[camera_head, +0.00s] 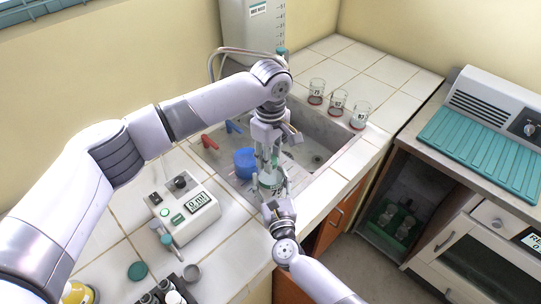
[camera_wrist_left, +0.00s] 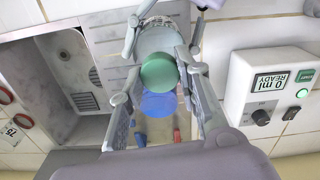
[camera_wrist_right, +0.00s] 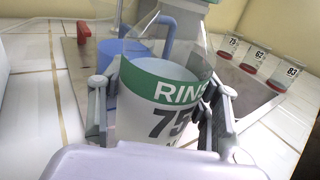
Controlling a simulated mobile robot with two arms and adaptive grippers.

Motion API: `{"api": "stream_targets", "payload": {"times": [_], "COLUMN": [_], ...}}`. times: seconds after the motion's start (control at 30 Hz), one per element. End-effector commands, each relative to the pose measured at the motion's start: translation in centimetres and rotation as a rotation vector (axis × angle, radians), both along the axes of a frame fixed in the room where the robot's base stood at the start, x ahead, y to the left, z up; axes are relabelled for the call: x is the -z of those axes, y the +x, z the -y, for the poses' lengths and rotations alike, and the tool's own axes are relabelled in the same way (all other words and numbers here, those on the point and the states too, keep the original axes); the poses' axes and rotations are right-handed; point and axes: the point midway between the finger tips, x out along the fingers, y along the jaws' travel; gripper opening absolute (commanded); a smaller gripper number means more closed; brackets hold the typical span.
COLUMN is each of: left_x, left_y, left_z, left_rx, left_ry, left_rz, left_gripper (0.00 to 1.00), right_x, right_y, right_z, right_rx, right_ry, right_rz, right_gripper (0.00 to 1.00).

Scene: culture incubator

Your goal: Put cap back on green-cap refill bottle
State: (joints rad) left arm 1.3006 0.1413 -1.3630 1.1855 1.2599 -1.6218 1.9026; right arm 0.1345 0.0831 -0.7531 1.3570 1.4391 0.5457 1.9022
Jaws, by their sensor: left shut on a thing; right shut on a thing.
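My right gripper (camera_head: 275,200) is shut on a clear bottle (camera_head: 271,183), held near the sink's front edge. In the right wrist view the bottle (camera_wrist_right: 165,105) has a white label with a green band reading "RINS" and "75". My left gripper (camera_head: 270,143) is directly above it, pointing down. In the left wrist view the green cap (camera_wrist_left: 162,71) is between the left gripper's fingers, which are shut on it. The bottle (camera_wrist_left: 158,38) shows partly behind the cap. I cannot tell whether the cap touches the bottle's mouth.
A control box (camera_head: 184,208) reading "0 ml" stands left. A teal lid (camera_head: 137,270) and a small rack with containers (camera_head: 172,293) are at the lower left.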

Motion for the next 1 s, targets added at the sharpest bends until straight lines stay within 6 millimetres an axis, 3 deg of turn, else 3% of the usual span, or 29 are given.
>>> {"api": "stream_targets", "payload": {"times": [1.0], "left_x": [0.13], "left_y": [0.03], "left_z": [-0.02], "left_rx": [1.964], "left_ry": [0.000], "left_rz": [0.001], "left_gripper": [0.00], "right_x": [0.07], "right_y": [-0.04], "right_z": [0.01], "right_rx": [0.000], "right_ry": [0.000], "right_rz": [-0.001], "right_gripper": [0.00]}}
